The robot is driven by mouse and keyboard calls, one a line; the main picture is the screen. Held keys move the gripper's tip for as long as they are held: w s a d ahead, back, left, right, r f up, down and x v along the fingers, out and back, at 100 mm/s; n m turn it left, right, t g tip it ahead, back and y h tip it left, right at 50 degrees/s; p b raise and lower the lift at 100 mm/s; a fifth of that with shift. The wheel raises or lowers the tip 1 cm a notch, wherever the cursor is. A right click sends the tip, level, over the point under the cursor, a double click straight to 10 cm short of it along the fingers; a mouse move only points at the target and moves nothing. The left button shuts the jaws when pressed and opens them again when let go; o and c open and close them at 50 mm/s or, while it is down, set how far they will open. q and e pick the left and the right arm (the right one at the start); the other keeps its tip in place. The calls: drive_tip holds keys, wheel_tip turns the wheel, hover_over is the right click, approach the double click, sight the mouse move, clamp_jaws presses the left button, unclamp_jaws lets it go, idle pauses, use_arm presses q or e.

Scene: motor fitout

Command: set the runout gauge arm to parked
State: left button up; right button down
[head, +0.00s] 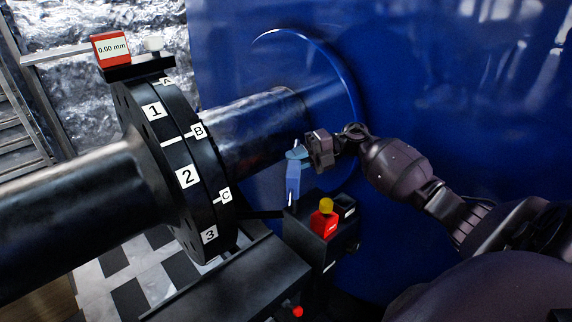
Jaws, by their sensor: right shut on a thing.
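The runout gauge arm seems to be the short light-blue lever (293,183) that stands nearly upright on a black box (321,243) below the shaft. My right gripper (300,153) comes in from the right and is shut on the top of this lever. The fingertips are small in the picture and partly merge with the lever's top. A red gauge display (111,49) reading 0.00 mm sits on top of the black coupling flange (173,175). My left gripper is out of view.
A thick dark shaft (70,215) runs from the left into the flange, which carries labels 1, 2, 3 and A, B, C. A large blue motor housing (450,80) fills the back right. A red knob with a yellow top (325,218) stands on the black box, close to the lever.

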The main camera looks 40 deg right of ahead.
drive_tip(key=shift+s+d+f+g, duration=0.2)
drive_tip(key=shift+f+g, duration=0.1)
drive_tip(key=shift+g, duration=0.1)
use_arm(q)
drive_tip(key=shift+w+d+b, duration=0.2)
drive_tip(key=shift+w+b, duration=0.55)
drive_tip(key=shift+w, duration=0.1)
use_arm(e)
drive_tip(key=shift+s+d+r+n+g+y, duration=0.1)
drive_tip(key=shift+s+d+n+g+y, duration=0.1)
drive_tip(key=shift+n+g, duration=0.2)
drive_tip(key=shift+s+d+r+n+g+y, duration=0.1)
drive_tip(key=shift+n+g+y, duration=0.1)
drive_tip(key=shift+n+g, duration=0.2)
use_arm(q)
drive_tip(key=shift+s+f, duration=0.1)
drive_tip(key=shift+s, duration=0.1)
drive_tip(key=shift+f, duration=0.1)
use_arm(e)
drive_tip(key=c, duration=1.1)
unclamp_jaws()
drive_tip(key=shift+r, duration=0.1)
drive_tip(key=shift+w, duration=0.1)
